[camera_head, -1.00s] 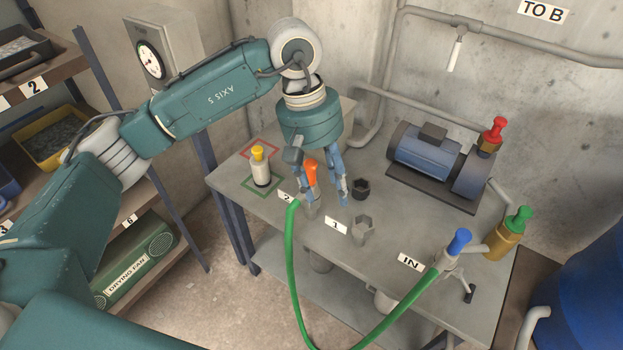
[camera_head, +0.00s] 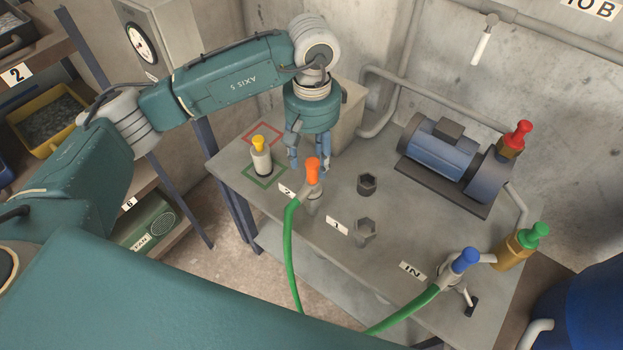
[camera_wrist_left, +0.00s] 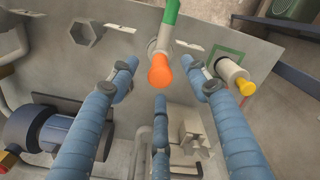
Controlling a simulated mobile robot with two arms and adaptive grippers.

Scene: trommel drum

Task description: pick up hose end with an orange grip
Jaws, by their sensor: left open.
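The hose end with the orange grip (camera_head: 313,170) stands upright at the spot labelled 2 on the grey table, with the green hose (camera_head: 291,245) running down from it. My left gripper (camera_head: 308,166) is open and empty, just behind and above the orange grip in the head view. In the left wrist view the orange grip (camera_wrist_left: 160,72) shows between the spread fingertips (camera_wrist_left: 165,88), and no finger is visibly closed on it. My right gripper is not in view.
The blue-handled hose fitting (camera_head: 465,260), a motor (camera_head: 440,150) and red and green valves stand farther right.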

